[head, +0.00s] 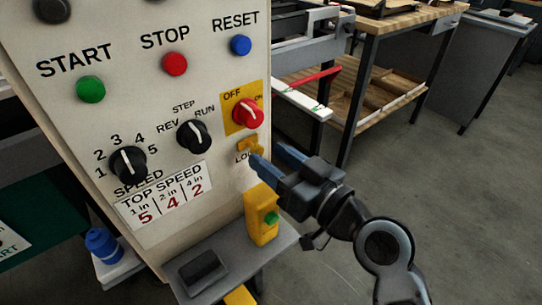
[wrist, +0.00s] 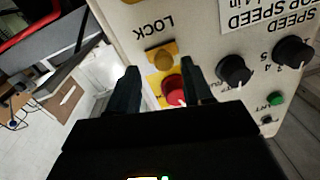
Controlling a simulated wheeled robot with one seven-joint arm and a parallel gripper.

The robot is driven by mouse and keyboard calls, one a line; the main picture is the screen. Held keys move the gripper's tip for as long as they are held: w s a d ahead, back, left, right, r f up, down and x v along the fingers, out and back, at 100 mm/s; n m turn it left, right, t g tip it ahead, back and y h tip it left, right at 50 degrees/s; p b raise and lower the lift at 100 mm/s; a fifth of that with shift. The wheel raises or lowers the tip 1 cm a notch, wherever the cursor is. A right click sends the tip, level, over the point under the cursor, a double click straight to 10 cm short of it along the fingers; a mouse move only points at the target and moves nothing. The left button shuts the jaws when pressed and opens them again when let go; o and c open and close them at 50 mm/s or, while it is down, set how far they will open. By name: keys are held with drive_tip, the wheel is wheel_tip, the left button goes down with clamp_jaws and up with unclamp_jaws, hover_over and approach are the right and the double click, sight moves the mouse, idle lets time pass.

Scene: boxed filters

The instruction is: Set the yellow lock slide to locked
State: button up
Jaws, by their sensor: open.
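The yellow lock slide (head: 249,146) is on the front of the pale control panel, below the red OFF/ON knob. The LOCK label beneath it is partly covered by my gripper (head: 266,154). My gripper is open, with its dark blue fingers pointing at the panel close to the slide. The upside-down wrist view shows the slide's yellow knob (wrist: 160,59) ahead of and between the two fingertips (wrist: 158,70), with nothing held. I cannot tell whether a finger touches it.
The red knob (head: 248,113) on its yellow plate is close above the slide. A yellow box with a green button (head: 262,214) sticks out just below. Black dials (head: 194,136) are to the left. A workbench (head: 372,62) stands behind at right; the floor at right is clear.

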drive_tip(key=b+v, duration=0.1)
drive_tip(key=v, duration=0.5)
drive_tip(key=shift+s+d, duration=0.2)
drive_tip(key=shift+s, duration=0.05)
drive_tip(key=s+d+f+m+h+p, duration=0.1)
drive_tip(key=s+d+f+m+h, duration=0.65)
drive_tip(key=s, duration=0.65)
drive_tip(key=s+d+r+n+h+p, duration=0.1)
drive_tip(key=s+d, duration=0.2)
drive_tip(key=s, duration=0.6)
drive_tip(key=s+d+r+h, duration=0.2)
drive_tip(key=s+d, duration=0.1)
drive_tip(key=s, duration=0.6)
drive_tip(key=shift+s+d+n+t+p, duration=0.15)
drive_tip(key=shift+s+n+t+p, duration=0.15)
drive_tip(key=shift+n+p, duration=0.05)
drive_tip(key=shift+h, duration=0.25)
drive_tip(key=shift+c, duration=0.3)
